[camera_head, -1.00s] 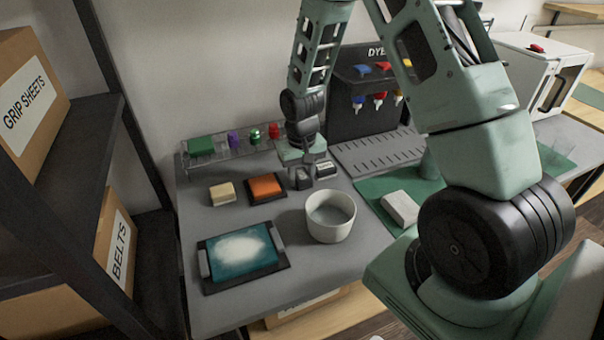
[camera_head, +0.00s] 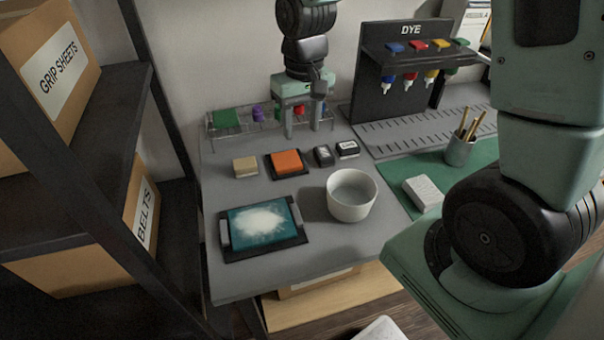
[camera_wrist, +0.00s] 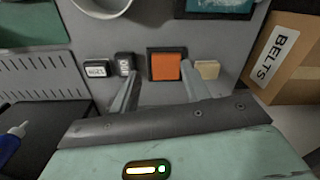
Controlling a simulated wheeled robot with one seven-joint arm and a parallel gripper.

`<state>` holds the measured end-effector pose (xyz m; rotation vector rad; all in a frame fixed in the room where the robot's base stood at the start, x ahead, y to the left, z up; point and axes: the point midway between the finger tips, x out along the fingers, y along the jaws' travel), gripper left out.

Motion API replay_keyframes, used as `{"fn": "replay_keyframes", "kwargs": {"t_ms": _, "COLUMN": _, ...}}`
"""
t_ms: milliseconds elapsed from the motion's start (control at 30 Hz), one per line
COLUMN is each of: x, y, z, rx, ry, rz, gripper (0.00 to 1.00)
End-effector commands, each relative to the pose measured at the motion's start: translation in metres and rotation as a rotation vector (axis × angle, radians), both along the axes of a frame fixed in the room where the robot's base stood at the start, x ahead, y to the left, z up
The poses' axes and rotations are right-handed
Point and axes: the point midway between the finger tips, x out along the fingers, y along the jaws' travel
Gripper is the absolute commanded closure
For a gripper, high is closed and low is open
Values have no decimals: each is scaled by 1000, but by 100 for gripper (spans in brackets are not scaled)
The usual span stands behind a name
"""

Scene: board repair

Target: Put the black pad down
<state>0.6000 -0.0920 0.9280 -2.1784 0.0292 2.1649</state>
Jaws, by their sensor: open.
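Two small black blocks with white label faces rest on the grey table; I cannot tell which is the black pad. One black block (camera_head: 323,156) stands just right of the orange pad, and it shows in the wrist view (camera_wrist: 124,62). The other black block (camera_head: 347,149) is to its right, also in the wrist view (camera_wrist: 95,72). My gripper (camera_head: 303,130) is open and empty, raised above the table behind the pads. In the wrist view its fingers (camera_wrist: 160,80) are spread, with the orange pad (camera_wrist: 165,66) beyond and between them.
A tan block (camera_head: 245,167) sits left of the orange pad. A white bowl (camera_head: 352,205) and a teal tray (camera_head: 282,250) with white powder are in front. A wire rack (camera_head: 223,133) and dye stand (camera_head: 372,105) stand behind. A white block (camera_head: 423,190) lies on the green mat.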

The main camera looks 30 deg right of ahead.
Motion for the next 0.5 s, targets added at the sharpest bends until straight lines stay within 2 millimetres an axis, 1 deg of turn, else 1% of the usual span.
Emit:
{"fn": "replay_keyframes", "kwargs": {"t_ms": 33, "x": -23, "y": 38, "z": 12, "rx": 9, "ry": -10, "rz": 108, "gripper": 53}}
{"fn": "replay_keyframes", "kwargs": {"t_ms": 67, "x": -38, "y": 58, "z": 18, "rx": 14, "ry": -11, "rz": 171, "gripper": 53}}
{"fn": "replay_keyframes", "kwargs": {"t_ms": 100, "x": -62, "y": 83, "z": 24, "rx": 20, "ry": -13, "rz": 256, "gripper": 53}}
{"fn": "replay_keyframes", "kwargs": {"t_ms": 167, "x": -98, "y": 112, "z": 32, "rx": 24, "ry": -16, "rz": 380, "gripper": 53}}
{"fn": "replay_keyframes", "kwargs": {"t_ms": 200, "x": -122, "y": 126, "z": 35, "rx": 24, "ry": -18, "rz": 455, "gripper": 53}}
{"fn": "replay_keyframes", "kwargs": {"t_ms": 300, "x": -170, "y": 146, "z": 40, "rx": 21, "ry": -22, "rz": 606, "gripper": 53}}
{"fn": "replay_keyframes", "kwargs": {"t_ms": 333, "x": -181, "y": 149, "z": 40, "rx": 18, "ry": -23, "rz": 639, "gripper": 53}}
{"fn": "replay_keyframes", "kwargs": {"t_ms": 400, "x": -199, "y": 153, "z": 41, "rx": 15, "ry": -24, "rz": 695, "gripper": 53}}
{"fn": "replay_keyframes", "kwargs": {"t_ms": 500, "x": -210, "y": 154, "z": 41, "rx": 12, "ry": -25, "rz": 731, "gripper": 53}}
